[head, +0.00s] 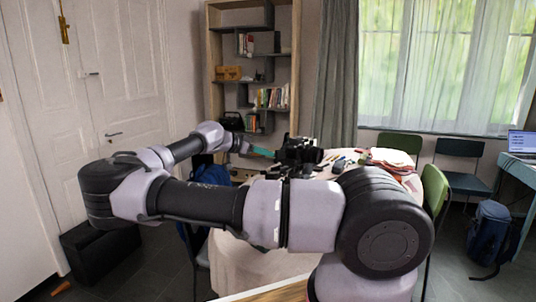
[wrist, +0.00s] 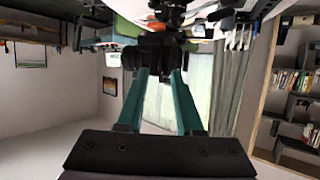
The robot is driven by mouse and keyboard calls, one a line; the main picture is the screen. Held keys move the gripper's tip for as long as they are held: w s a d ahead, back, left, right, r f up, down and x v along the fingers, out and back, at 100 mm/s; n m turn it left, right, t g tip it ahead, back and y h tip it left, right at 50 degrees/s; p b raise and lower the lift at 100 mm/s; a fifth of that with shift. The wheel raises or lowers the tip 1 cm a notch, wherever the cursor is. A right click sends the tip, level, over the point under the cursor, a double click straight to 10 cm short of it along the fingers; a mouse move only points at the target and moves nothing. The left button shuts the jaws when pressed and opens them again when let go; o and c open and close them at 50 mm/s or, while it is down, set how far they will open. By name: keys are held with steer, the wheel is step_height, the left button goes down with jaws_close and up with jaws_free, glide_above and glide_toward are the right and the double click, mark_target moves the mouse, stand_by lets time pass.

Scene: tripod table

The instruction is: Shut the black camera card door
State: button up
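The black camera (head: 302,151) is on the cloth-covered table in the head view, partly behind my arm. It shows dark and upside down at the top middle of the wrist view (wrist: 160,46). Its card door cannot be made out against the black body in either view. My gripper (wrist: 160,72) has two teal fingers spread apart with nothing visible between them. The fingertips point at the camera and are close to it; whether they touch cannot be told. In the head view the teal fingers (head: 262,152) are just left of the camera.
The round table (head: 245,255) has a pale cloth and holds small items and folded cloth (head: 392,157) right of the camera. Green chairs (head: 436,190) stand around it. A bookshelf (head: 215,80) is behind, and a white door (head: 120,90) is at left.

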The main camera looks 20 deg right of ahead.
steer(key=shift+x, duration=1)
jaws_close()
stand_by(0.8)
